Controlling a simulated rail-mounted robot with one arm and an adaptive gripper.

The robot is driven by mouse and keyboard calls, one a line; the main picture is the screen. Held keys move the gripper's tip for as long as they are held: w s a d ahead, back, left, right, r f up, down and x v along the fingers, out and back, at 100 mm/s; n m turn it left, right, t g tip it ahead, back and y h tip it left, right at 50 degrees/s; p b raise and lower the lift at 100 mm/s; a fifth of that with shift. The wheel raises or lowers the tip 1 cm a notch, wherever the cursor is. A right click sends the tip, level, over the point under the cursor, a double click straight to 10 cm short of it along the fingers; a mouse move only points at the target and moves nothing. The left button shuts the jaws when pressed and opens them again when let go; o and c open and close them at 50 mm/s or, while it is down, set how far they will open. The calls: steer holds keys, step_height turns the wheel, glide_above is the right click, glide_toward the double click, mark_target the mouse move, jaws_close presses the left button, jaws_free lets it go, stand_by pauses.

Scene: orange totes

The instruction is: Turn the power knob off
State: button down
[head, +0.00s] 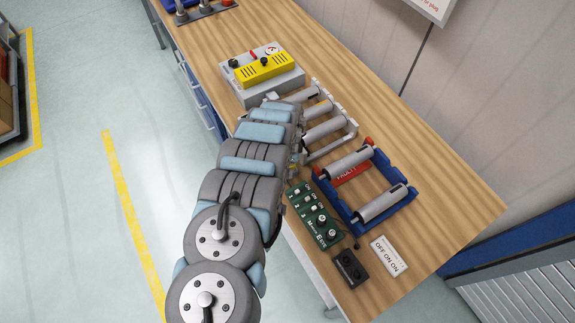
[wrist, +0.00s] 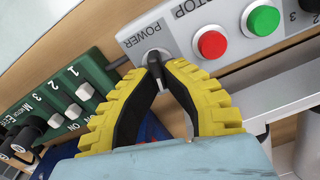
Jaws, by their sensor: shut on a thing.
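The power knob (wrist: 153,57) sits on a light grey control panel (wrist: 187,20), beside the printed word POWER, in the wrist view. A red button (wrist: 211,44) and a green button (wrist: 263,20) are on the same panel, to the right of the knob. In the head view my arm hides the gripper and the knob.
A green switch box (head: 316,215) with several switches lies just right of my arm; it also shows in the wrist view (wrist: 60,95). A blue rack with rollers (head: 408,183), a white sign (head: 388,257) and a dark box (head: 350,268) are near. Bare wooden tabletop (head: 440,190) lies right.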

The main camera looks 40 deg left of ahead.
steer(key=n+b, duration=0.1)
steer(key=n, duration=0.4)
steer(key=shift+w+a+f+n, duration=0.1)
steer(key=shift+n, duration=0.2)
steer(key=n, duration=0.4)
steer(key=n+b, duration=0.1)
steer(key=shift+a+n, duration=0.25)
steer(key=shift+n, duration=0.45)
steer(key=c, duration=1.1)
jaws_free()
steer(key=shift+c, duration=0.2)
step_height(320, 180, up, 12)
